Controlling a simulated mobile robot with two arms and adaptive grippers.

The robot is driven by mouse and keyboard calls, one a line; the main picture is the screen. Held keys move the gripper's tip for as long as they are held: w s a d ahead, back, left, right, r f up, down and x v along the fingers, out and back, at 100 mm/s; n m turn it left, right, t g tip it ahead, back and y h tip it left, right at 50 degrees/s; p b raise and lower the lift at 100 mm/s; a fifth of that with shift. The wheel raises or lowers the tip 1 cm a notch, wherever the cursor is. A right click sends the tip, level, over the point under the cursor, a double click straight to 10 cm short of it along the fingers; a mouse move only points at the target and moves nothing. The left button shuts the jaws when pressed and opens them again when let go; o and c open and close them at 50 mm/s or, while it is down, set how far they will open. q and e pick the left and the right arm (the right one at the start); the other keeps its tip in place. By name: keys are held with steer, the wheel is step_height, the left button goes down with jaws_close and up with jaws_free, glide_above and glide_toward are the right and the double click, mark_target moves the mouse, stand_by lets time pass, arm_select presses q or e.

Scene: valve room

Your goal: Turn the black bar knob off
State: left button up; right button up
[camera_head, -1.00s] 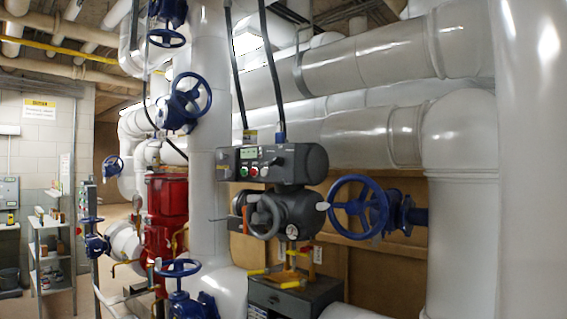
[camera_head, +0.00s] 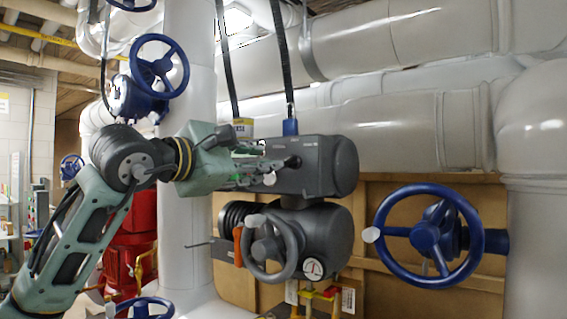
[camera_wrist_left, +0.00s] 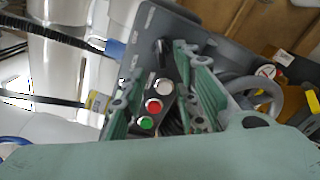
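The black bar knob (camera_head: 293,162) sticks out from the front of the grey actuator box (camera_head: 335,165). In the left wrist view a dark bar (camera_wrist_left: 160,52), which appears to be the knob, lies beyond the white button. My left gripper (camera_head: 268,166) is in front of the box's control panel, its fingertips just left of the knob. In the left wrist view its two green fingers stand apart, with nothing held between them. Contact with the knob cannot be made out. The gripper hides most of the panel in the head view. My right gripper is not in view.
The panel's white, red (camera_wrist_left: 153,106) and green (camera_wrist_left: 147,123) buttons show between the fingers. A grey handwheel (camera_head: 270,248) sits below the box. A blue valve wheel (camera_head: 428,240) is at right, another (camera_head: 158,66) at upper left. Two black cables rise above the box.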

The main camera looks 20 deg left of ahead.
mark_target(284, 161)
arm_select(q)
steer(key=w, duration=0.1)
steer(key=w+d+p, duration=0.1)
steer(key=w+d, duration=0.1)
steer(key=shift+w+d+r+p, duration=0.2)
steer(key=shift+d+r+p, duration=0.05)
steer(key=shift+p, duration=0.05)
steer(key=w, duration=0.3)
steer(key=shift+d+f+p, duration=0.25)
steer(key=shift+p, duration=0.1)
steer(key=shift+s, duration=0.1)
steer(key=shift+c, duration=1.3)
steer(key=c, duration=0.4)
jaws_close()
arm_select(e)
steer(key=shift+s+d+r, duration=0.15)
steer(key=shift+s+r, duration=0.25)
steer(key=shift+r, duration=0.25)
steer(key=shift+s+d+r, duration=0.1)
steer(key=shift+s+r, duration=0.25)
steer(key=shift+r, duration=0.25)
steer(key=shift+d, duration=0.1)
